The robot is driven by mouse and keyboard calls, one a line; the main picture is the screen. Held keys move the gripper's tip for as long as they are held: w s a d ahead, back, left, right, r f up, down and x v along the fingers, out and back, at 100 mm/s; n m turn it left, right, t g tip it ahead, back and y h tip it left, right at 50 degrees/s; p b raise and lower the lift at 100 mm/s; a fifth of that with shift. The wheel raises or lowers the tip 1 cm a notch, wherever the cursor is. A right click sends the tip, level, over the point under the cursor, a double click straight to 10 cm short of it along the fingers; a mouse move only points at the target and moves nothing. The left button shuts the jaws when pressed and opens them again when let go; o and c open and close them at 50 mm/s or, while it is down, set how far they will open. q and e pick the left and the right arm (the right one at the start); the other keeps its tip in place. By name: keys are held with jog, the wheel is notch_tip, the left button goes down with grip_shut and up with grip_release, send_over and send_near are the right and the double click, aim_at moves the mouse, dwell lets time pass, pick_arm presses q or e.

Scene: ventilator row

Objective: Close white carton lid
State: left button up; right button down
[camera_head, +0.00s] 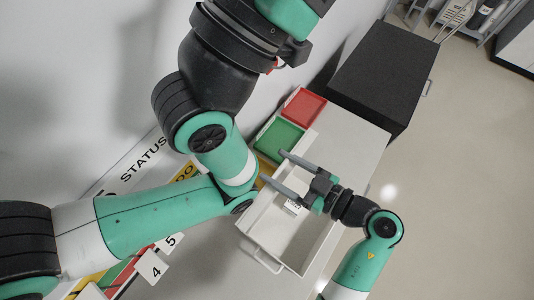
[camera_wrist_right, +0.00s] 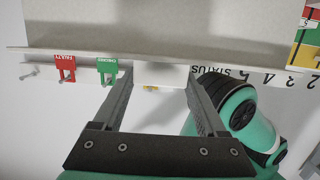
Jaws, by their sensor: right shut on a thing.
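A red tray (camera_head: 304,106) and a green tray (camera_head: 280,138) sit above the carton. A black cabinet (camera_head: 382,75) stands at upper right, with clear floor beside it. Red (camera_wrist_right: 65,66) and green (camera_wrist_right: 107,68) tags hang on the wall. My left arm is close to the carton.

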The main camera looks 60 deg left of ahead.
jog(key=w+d+f+g+y+b, duration=0.1)
jog(key=w+d+f+y+b, duration=0.2)
jog(key=d+b, duration=0.4)
jog(key=shift+d+g+y, duration=0.3)
jog(key=shift+d+y, duration=0.5)
jog(key=shift+d, duration=0.45)
jog(key=shift+w, duration=0.1)
grip_release()
jog(key=shift+d, duration=0.1)
